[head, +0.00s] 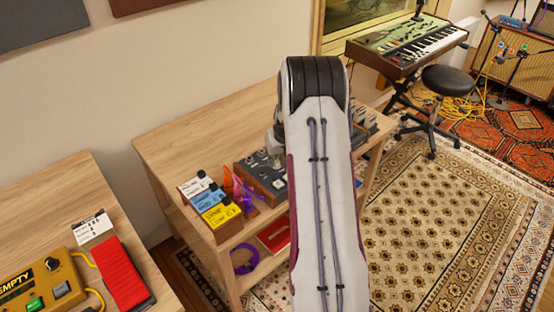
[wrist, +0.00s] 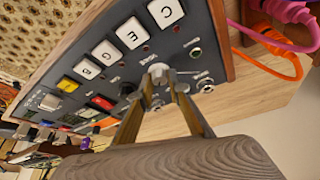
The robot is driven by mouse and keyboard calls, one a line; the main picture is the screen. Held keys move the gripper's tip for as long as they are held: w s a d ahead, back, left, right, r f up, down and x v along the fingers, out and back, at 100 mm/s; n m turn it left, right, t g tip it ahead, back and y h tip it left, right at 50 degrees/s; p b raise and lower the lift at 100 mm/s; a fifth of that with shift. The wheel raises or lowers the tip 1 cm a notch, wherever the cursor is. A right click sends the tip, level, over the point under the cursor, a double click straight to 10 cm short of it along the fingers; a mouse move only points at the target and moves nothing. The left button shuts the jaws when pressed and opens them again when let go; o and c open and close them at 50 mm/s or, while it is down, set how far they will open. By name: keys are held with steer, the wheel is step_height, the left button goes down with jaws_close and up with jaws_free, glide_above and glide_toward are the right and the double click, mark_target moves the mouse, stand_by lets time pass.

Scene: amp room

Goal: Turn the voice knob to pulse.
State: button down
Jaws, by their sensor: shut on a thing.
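In the wrist view, the dark panel of a wood-sided instrument (wrist: 188,42) fills the upper middle. My gripper (wrist: 162,84) has both fingers closed around a pale grey knob (wrist: 159,70) on this panel. The small lettering around the knob is too blurred to read, so I cannot tell its setting or its label. A black knob (wrist: 127,88) sits just left of it. In the head view, the dark panel (head: 262,172) shows on the wooden table, left of my arm. My arm hides its right part, and the fingertips do not show clearly there.
White lettered keys (wrist: 133,34), a yellow key (wrist: 68,85) and a red switch (wrist: 102,103) line the panel. Purple and orange cables (head: 238,187) and labelled boxes (head: 209,202) stand left of it. Bare tabletop (head: 200,130) lies behind.

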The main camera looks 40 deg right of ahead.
stand_by(0.5)
steer(key=c, duration=1.9)
jaws_free()
steer(key=shift+r, duration=0.1)
steer(key=shift+v, duration=5.9)
